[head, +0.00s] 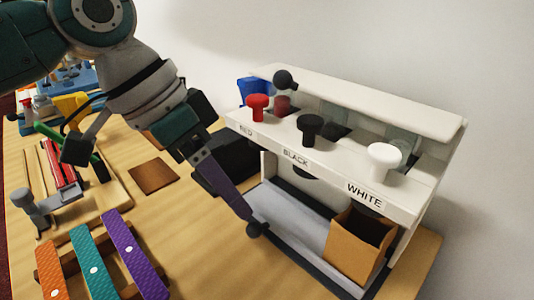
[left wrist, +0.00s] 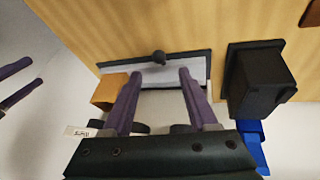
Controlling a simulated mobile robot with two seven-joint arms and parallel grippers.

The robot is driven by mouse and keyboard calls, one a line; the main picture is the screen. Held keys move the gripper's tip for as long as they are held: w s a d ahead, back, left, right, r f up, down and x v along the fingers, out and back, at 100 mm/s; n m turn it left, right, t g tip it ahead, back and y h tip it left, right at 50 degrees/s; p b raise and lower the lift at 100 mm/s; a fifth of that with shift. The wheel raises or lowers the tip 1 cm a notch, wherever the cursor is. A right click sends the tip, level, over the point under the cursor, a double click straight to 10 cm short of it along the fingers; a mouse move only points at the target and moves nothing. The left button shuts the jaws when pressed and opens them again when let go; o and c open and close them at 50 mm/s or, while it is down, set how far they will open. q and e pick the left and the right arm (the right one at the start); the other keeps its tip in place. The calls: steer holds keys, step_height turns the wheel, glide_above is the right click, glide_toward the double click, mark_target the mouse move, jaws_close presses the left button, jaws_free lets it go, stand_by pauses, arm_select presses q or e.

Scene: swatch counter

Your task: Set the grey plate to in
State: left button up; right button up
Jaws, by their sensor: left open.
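My right gripper (left wrist: 38,71) shows at the left of that view, fingers apart.
An orange-brown box (head: 354,250) stands at the bay's right end. Red (head: 257,103), black (head: 311,124) and white (head: 384,155) knobs sit above on the stand. A black bin (left wrist: 262,80) is beside the plate. Coloured strips (head: 92,262) lie front left; bare wood is between.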

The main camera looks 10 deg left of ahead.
arm_select(q)
steer(key=v, duration=0.3)
